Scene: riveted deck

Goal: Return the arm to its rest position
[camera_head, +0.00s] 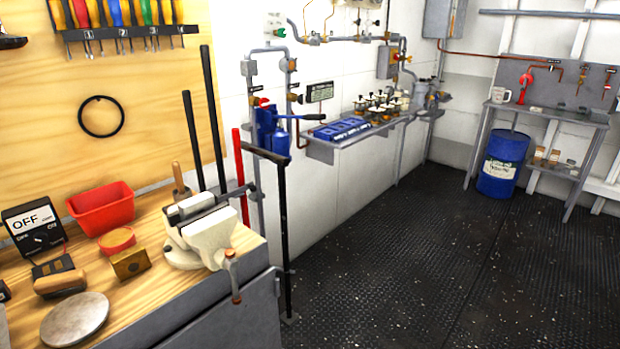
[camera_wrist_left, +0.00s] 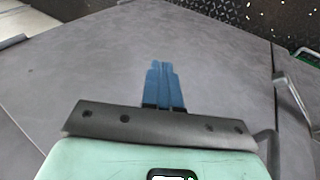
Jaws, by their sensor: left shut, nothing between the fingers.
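My left gripper (camera_wrist_left: 163,75) shows in the left wrist view. Its two blue fingers are together and hold nothing. It is in front of a plain grey surface (camera_wrist_left: 80,75); how far apart they are I cannot tell. Neither of my arms shows in the head view, and my right gripper is in no view.
A wooden workbench (camera_head: 140,310) at left bears a vise (camera_head: 205,235), a red bin (camera_head: 103,208) and a round disc (camera_head: 74,319). A blue drum (camera_head: 502,164) stands under a far table at right. The dark riveted floor (camera_head: 440,260) between is clear.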

